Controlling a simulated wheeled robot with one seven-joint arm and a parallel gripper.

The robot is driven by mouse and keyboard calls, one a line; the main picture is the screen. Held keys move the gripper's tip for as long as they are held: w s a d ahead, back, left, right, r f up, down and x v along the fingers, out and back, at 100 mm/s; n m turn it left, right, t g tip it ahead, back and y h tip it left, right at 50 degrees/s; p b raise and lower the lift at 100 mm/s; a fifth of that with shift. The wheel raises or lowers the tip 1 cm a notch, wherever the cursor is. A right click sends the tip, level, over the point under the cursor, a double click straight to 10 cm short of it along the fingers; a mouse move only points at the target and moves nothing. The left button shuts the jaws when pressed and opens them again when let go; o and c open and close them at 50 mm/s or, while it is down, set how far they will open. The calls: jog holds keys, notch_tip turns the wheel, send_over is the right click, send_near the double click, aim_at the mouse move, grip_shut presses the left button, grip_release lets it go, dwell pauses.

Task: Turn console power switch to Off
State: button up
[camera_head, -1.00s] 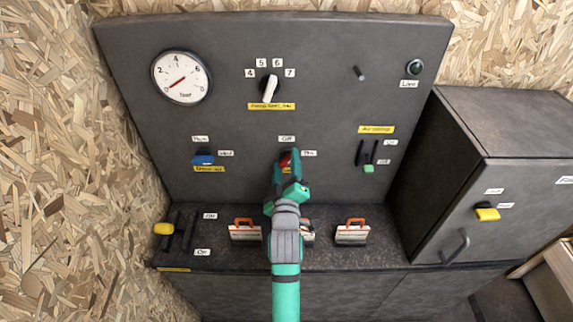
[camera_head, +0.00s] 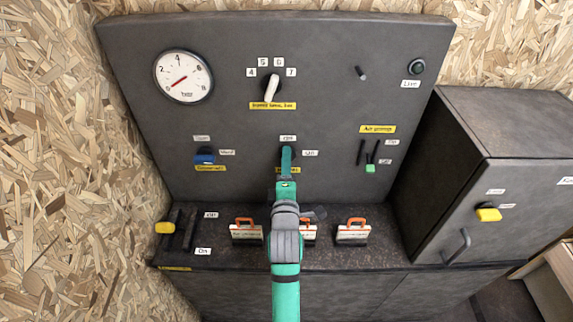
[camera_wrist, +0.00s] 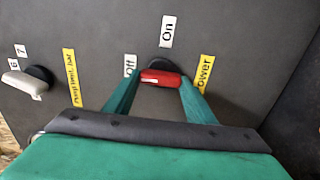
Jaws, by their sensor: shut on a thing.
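The power switch is a red handle (camera_wrist: 161,78) on a dark round base, seen in the wrist view. The handle lies in line with the "Off" label (camera_wrist: 130,65) on one side and the yellow "Power" label (camera_wrist: 205,70) on the other. The "On" label (camera_wrist: 168,31) is off to its side. My gripper (camera_wrist: 160,84) is shut on the handle, one green finger at each end. In the head view my gripper (camera_head: 287,153) reaches the panel just below the "Off" label (camera_head: 288,138) and hides the red handle.
A pressure gauge (camera_head: 183,77), a white pump knob (camera_head: 271,88) and a blue switch (camera_head: 205,158) are on the panel (camera_head: 330,45). A green-tipped slider (camera_head: 370,168) is to the right. Orange-handled items (camera_head: 352,232) stand on the ledge. A cabinet (camera_head: 480,150) stands at right.

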dwell(0.5)
jog(key=o, duration=1)
jog(key=shift+o, duration=0.2)
jog(key=s, duration=1.1)
jog(key=shift+w, duration=0.1)
jog(key=s+f+m+g, duration=0.1)
jog(key=s+f+m, duration=0.8)
jog(key=s+f, duration=0.55)
jog(key=s+m+g, duration=0.1)
jog(key=s+m, duration=0.8)
jog(key=s, duration=1.3)
jog(key=shift+s+d+f+g, duration=0.3)
jog(key=shift+s+f, duration=0.05)
jog(key=shift+f, duration=0.05)
